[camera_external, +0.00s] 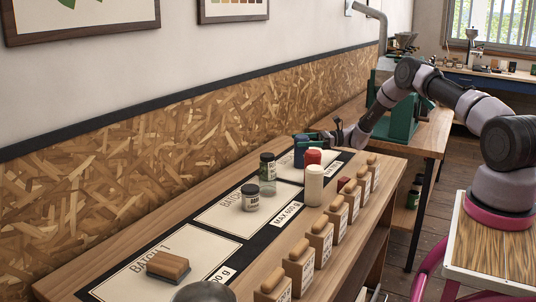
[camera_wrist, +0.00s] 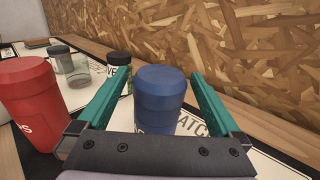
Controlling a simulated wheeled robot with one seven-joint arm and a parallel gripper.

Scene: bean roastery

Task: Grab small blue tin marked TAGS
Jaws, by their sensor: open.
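A blue tin (camera_wrist: 160,98) stands upright between the two teal fingers of my gripper (camera_wrist: 157,82), which is open around it. A gap shows on each side near the fingertips. The tin's lower front is hidden by the gripper body, and only a scrap of white lettering shows, too little to read. In the external view the blue tin (camera_external: 299,158) stands at the far end of the bench, with my gripper (camera_external: 308,139) at its top.
A red tin (camera_wrist: 32,105) stands close by on the left in the wrist view. A jar with a dark lid (camera_wrist: 119,68) and a clear glass jar (camera_wrist: 73,66) stand beyond. A cream cylinder (camera_external: 314,185) and several wooden blocks (camera_external: 320,240) line the bench. The chipboard wall (camera_external: 180,140) runs close behind.

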